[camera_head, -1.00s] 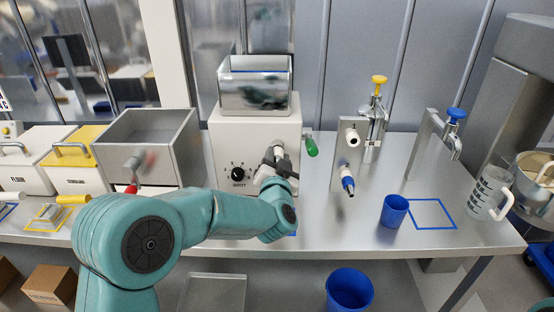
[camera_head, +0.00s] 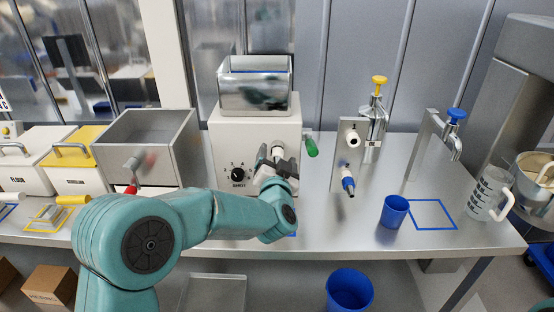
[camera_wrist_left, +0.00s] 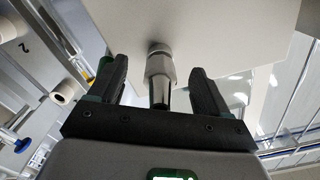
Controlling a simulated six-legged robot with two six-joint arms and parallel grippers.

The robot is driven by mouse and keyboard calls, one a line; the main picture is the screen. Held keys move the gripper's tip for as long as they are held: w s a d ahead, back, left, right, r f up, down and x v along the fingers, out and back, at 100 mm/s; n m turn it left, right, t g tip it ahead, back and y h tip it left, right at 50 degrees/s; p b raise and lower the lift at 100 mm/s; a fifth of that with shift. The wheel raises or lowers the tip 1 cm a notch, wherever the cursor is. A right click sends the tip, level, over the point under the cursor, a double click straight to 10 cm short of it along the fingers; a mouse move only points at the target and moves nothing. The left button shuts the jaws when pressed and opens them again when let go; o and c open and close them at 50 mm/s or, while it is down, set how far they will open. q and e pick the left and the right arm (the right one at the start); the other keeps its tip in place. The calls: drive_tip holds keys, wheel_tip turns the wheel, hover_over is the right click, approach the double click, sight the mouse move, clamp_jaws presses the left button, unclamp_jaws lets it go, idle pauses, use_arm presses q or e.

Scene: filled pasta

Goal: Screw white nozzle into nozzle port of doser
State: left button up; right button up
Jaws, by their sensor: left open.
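The doser (camera_head: 225,150) is a white box with a steel hopper on top and a black knob in front. In the left wrist view its pale face (camera_wrist_left: 225,30) fills the top. A whitish-grey nozzle (camera_wrist_left: 160,66) with a dark tapered end meets that face at a grey ring; I cannot tell how far it is screwed in. My left gripper (camera_wrist_left: 158,88) is open, one finger on each side of the nozzle, with visible gaps. In the head view the left gripper (camera_head: 277,164) is at the doser's front right and partly covers the port. My right gripper is not in view.
A metal plate (camera_head: 342,150) right of the doser carries a white round piece (camera_head: 352,139) and a blue-tipped nozzle (camera_head: 348,181). A green handle (camera_head: 311,147) sticks out beside the doser. A blue cup (camera_head: 394,211) stands near the blue square outline (camera_head: 445,227).

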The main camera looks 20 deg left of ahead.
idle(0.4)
use_arm(q)
drive_tip(key=b+v, duration=0.1)
drive_tip(key=v, duration=0.6)
drive_tip(key=shift+b, duration=0.35)
drive_tip(key=shift+s+d, duration=0.1)
